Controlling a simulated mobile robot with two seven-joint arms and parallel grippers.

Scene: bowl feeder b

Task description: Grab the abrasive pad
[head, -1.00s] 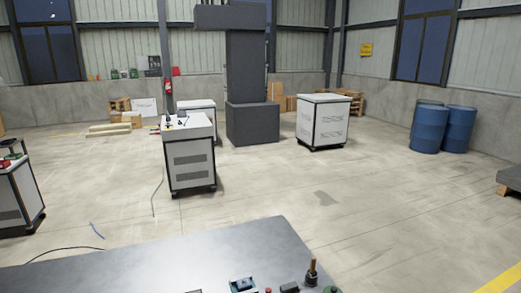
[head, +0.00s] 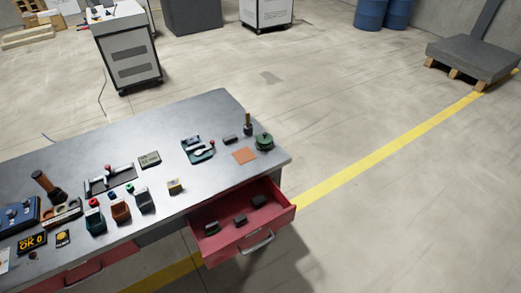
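A flat orange-brown square (head: 245,156), which looks like the abrasive pad, lies on the grey metal workbench (head: 215,108) near its right end. It lies just left of and in front of a round green object (head: 264,141). Nothing covers it. Neither of my grippers shows in the head view.
A red drawer (head: 284,201) stands open at the bench's front right, with several dark blocks inside. Several tools and coloured containers crowd the bench's left. Floor to the right is clear up to a pallet (head: 470,72).

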